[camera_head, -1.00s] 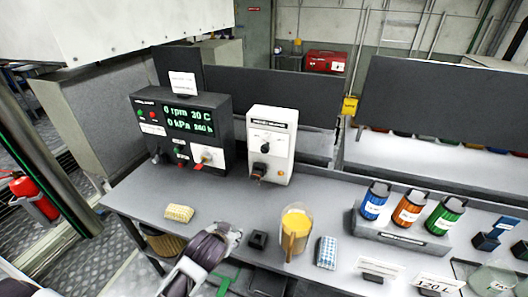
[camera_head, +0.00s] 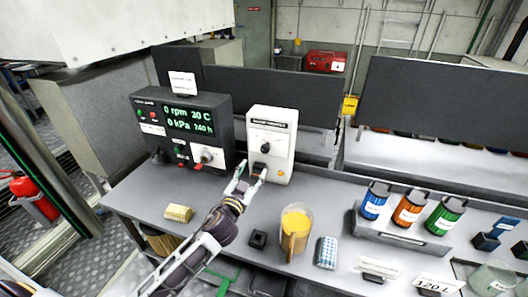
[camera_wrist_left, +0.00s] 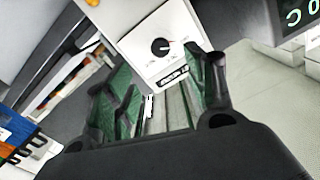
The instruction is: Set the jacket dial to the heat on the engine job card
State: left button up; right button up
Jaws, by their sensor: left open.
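The white control box (camera_head: 284,138) stands on the bench, with a small black dial (camera_head: 266,147) on its front. The dial, with its pointer and tick marks, also shows in the left wrist view (camera_wrist_left: 162,46), where the box appears rotated. My left gripper (camera_head: 250,174) is open and empty, just in front of the box's lower part and below the dial. Its green-padded fingers (camera_wrist_left: 165,92) stand apart in the wrist view, not on the dial. A small white card (camera_head: 182,83) stands on top of the black panel; its text is too small to read. My right gripper is out of view.
A yellow-filled jug (camera_head: 296,232), a yellow block (camera_head: 179,212) and a blue-white packet (camera_head: 326,252) are on the bench. Several coloured canisters (camera_head: 408,209) stand at right.

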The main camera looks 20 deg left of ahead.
pick_arm(q)
jog(key=shift+w, duration=0.15)
dwell(0.3)
jog(key=p, duration=0.1)
send_near(264, 151)
jog(key=shift+w, duration=1.85)
jog(key=shift+w+d+p, duration=0.1)
jog(key=shift+w+p, duration=0.4)
jog(key=shift+w, duration=2.8)
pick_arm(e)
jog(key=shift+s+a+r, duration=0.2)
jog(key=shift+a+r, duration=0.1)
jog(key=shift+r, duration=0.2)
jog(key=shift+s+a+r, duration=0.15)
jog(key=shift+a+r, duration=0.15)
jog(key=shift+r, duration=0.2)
pick_arm(q)
jog(key=shift+c, duration=0.3)
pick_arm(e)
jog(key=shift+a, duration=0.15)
pick_arm(q)
jog(key=shift+c, duration=1.1)
jog(key=c, duration=0.8)
jog(key=shift+o, duration=0.2)
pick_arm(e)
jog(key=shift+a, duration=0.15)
